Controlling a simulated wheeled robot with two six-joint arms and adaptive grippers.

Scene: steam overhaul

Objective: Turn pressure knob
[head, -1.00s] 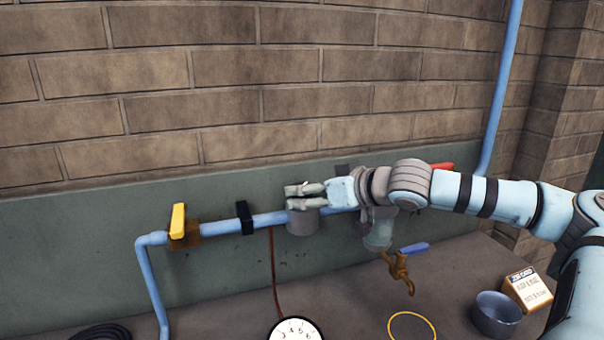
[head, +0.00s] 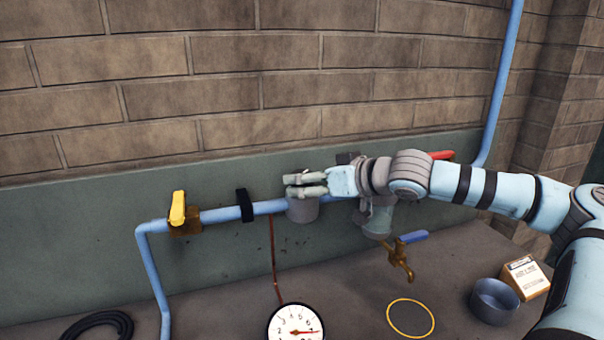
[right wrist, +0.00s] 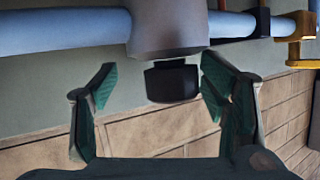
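The pressure knob (right wrist: 172,82) is a short black cylinder on the grey regulator body (right wrist: 168,28), seen upside down in the right wrist view. In the head view the grey regulator body (head: 302,210) sits on the blue pipe, and my gripper hides the knob. My right gripper (head: 292,186) is over the top of the regulator. In the right wrist view its green-padded fingers (right wrist: 158,66) are open on either side of the knob, with gaps visible. A round white gauge (head: 295,324) with a red needle is at the bottom edge. My left gripper is out of view.
A blue pipe (head: 222,215) runs along the green wall panel, with a yellow valve handle (head: 177,208) and a black clamp (head: 244,205). A brass tap (head: 400,258), yellow ring (head: 410,318), blue-grey bowl (head: 494,300), card box (head: 526,278) and black hose (head: 97,326) are right and left below.

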